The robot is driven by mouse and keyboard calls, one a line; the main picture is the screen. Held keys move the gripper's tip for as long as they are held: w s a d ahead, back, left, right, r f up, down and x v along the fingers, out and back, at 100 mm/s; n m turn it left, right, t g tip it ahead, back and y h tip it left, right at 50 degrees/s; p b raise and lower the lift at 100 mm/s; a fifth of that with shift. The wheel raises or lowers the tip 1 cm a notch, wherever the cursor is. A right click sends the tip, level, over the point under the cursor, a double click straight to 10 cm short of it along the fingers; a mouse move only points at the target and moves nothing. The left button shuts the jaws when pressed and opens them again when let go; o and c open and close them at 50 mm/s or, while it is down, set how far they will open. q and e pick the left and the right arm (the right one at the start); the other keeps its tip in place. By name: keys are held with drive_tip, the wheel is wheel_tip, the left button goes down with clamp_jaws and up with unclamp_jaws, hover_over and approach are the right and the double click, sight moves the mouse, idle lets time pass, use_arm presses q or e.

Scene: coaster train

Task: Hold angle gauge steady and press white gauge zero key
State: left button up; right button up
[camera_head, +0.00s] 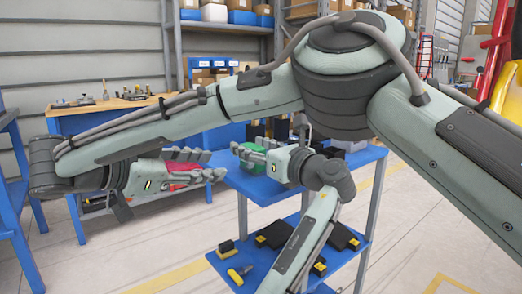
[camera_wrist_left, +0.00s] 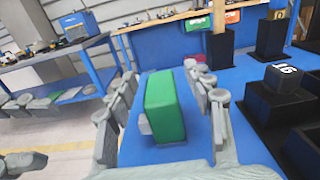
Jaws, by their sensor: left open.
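The angle gauge (camera_wrist_left: 165,108) appears as a green upright block on a blue shelf top, between my left gripper's fingers in the left wrist view. A small pale key (camera_wrist_left: 145,124) projects from its left side. My left gripper (camera_head: 248,152) is open and points left in the head view. Its fingers stand on both sides of the block with gaps; I see no clear contact. My right gripper (camera_head: 218,165) points right, facing the left one. Its fingers look spread. Red shows between or behind them, and I cannot tell which.
The blue shelf (camera_head: 262,189) has a lower tier (camera_head: 238,270) with dark items. A black box marked 16 (camera_wrist_left: 283,77) and black stands (camera_wrist_left: 220,50) are right of the gauge in the wrist view. A wooden-topped workbench (camera_head: 75,109) stands at the back left.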

use_arm(q)
drive_tip(key=shift+x, duration=1.85)
clamp_jaws()
